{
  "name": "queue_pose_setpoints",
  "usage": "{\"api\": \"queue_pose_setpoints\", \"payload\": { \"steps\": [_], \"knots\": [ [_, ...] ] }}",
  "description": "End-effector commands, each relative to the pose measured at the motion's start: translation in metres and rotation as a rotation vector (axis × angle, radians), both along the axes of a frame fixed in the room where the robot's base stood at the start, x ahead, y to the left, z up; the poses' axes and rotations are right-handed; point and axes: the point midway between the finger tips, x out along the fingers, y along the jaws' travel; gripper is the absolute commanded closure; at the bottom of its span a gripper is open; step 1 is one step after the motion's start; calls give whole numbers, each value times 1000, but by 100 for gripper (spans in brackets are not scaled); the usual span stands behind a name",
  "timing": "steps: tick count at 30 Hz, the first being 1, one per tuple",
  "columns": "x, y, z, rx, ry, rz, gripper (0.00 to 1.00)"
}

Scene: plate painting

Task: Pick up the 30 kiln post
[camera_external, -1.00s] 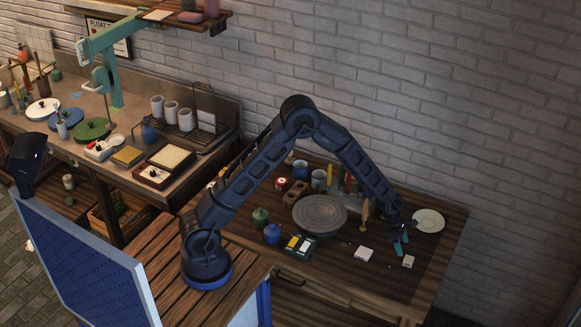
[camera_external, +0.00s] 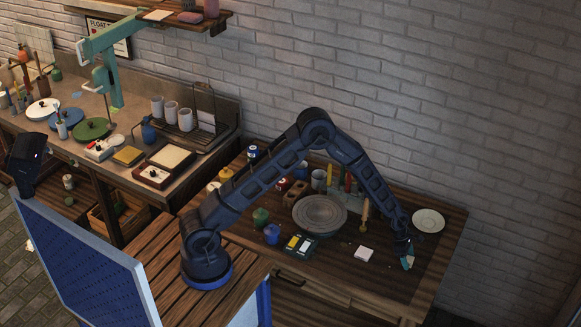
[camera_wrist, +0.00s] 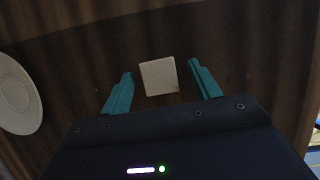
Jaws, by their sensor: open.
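A small pale cream block (camera_wrist: 158,77), which looks like the kiln post, lies on the wooden table. In the wrist view it sits between the tips of my gripper (camera_wrist: 160,85), with a gap on each side. The two teal fingers are open and hold nothing. In the external view my gripper (camera_external: 407,259) is low over the table's right part, and its fingers hide most of the block. I cannot read any "30" marking on it.
A white plate (camera_external: 428,221) lies behind my gripper. A small white square (camera_external: 364,254) lies to its left. A grey round wheel (camera_external: 320,214), a dark paint box (camera_external: 300,246) and several jars and tools stand further left. The table's front right corner is clear.

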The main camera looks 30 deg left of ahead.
Motion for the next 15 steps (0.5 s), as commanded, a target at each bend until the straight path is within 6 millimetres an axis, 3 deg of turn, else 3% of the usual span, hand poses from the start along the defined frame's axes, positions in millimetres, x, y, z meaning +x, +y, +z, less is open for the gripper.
{"api": "queue_pose_setpoints", "payload": {
  "steps": [2, 9, 15],
  "knots": [
    [0, 0, 0, 0, 0, 0, 40],
    [0, 0, 0, 0, 0, 0, 87],
    [0, 0, 0, 0, 0, 0, 88]
  ]
}}
